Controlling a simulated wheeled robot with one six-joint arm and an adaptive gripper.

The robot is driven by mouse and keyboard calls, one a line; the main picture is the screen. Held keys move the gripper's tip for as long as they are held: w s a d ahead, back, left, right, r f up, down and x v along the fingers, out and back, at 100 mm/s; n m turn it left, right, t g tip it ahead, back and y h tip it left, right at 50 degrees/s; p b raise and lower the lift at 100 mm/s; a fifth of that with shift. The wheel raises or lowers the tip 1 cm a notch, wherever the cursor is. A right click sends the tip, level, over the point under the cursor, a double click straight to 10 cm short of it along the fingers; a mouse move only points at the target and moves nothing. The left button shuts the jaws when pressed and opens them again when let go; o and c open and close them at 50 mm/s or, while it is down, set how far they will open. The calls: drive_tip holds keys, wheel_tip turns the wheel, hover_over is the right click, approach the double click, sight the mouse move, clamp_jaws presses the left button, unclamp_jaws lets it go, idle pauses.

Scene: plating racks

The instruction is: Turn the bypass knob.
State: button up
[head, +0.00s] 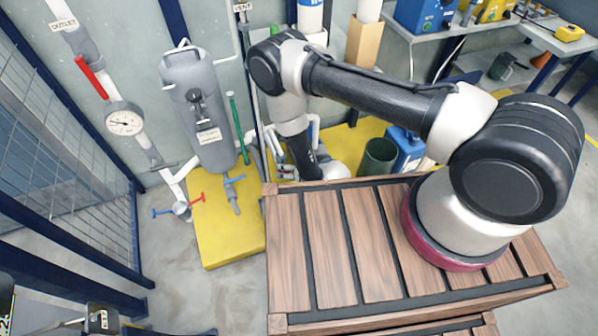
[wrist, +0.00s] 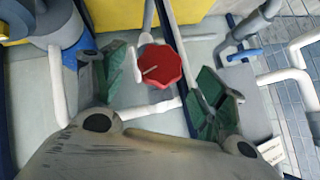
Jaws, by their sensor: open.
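A red faceted knob (wrist: 160,66) with a pale pointer line sits on white piping in the wrist view. I take it as the bypass knob, though no label on it is readable. My gripper (wrist: 165,74) is open, with one green-padded finger left of the knob and the other to its right. The knob appears between the fingers, with visible gaps on both sides; how far it lies beyond the fingertips I cannot tell. In the head view my arm reaches down behind the wooden table, and the knob and fingers are hidden there.
A blue valve handle (wrist: 245,55) and white pipes lie right of the knob. In the head view, a grey tank (head: 205,120), a pressure gauge (head: 124,119) and a red lever (head: 91,76) stand left. The wooden table (head: 330,245) fills the front; a green bucket (head: 379,157) stands behind it.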

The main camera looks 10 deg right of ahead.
drive_tip(key=v, duration=0.7)
drive_tip(key=shift+r, duration=0.15)
drive_tip(key=shift+s, duration=0.1)
drive_tip(key=a+r+n, duration=0.1)
drive_tip(key=a+n, duration=0.1)
drive_tip(key=a, duration=0.6)
drive_tip(key=w+f+h, duration=0.1)
drive_tip(key=w+f, duration=0.1)
drive_tip(key=w+d+f+h, duration=0.1)
drive_tip(key=w+f+h, duration=0.1)
drive_tip(key=f, duration=0.1)
drive_tip(key=w+d+f+t+h, duration=0.1)
drive_tip(key=w+f, duration=0.1)
drive_tip(key=f, duration=0.1)
drive_tip(key=shift+w+d+f+n+h, duration=0.1)
drive_tip(key=shift+w+n+h, duration=0.2)
drive_tip(key=shift+h, duration=0.1)
drive_tip(key=shift+c, duration=0.5)
